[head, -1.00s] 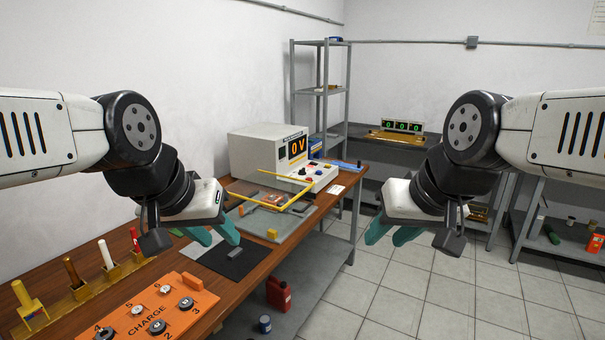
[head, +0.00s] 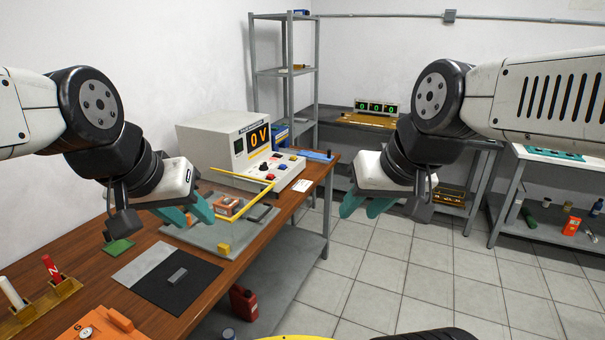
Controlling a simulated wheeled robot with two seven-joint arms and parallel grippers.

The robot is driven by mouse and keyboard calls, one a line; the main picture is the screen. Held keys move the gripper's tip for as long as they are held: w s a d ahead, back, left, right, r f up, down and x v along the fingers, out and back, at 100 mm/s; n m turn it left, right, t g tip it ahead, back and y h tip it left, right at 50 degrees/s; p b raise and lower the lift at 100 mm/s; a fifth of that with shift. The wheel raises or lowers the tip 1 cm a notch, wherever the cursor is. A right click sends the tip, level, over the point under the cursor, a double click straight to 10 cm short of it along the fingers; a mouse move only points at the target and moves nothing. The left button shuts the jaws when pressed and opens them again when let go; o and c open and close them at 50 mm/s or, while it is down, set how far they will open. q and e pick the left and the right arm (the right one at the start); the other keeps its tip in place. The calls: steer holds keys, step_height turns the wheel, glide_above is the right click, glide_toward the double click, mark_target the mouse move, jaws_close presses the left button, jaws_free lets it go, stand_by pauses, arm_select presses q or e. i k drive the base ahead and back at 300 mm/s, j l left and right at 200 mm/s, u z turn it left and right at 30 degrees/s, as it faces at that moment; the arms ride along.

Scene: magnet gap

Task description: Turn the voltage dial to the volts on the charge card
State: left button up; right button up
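The cream power supply (head: 226,142) stands at the far part of the wooden bench, its orange display (head: 258,137) reading 0 V. My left gripper (head: 188,213) is open and empty above the bench, in front of the supply. My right gripper (head: 365,206) is open and empty, above the floor right of the bench.
A yellow-framed clear guard (head: 243,188) stands over a grey plate (head: 201,236) in front of the supply. A black mat (head: 180,297) with a grey block (head: 177,276) lies nearer. An orange tray (head: 95,328) is at the bottom. Tiled floor (head: 345,265) is clear at right.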

mark_target(263, 168)
steer(key=i+l, duration=0.25)
steer(key=i, duration=0.2)
steer(key=i+l, duration=0.25)
steer(key=i, duration=0.25)
steer(key=i+l+u, duration=0.9)
steer(key=k+j, duration=0.1)
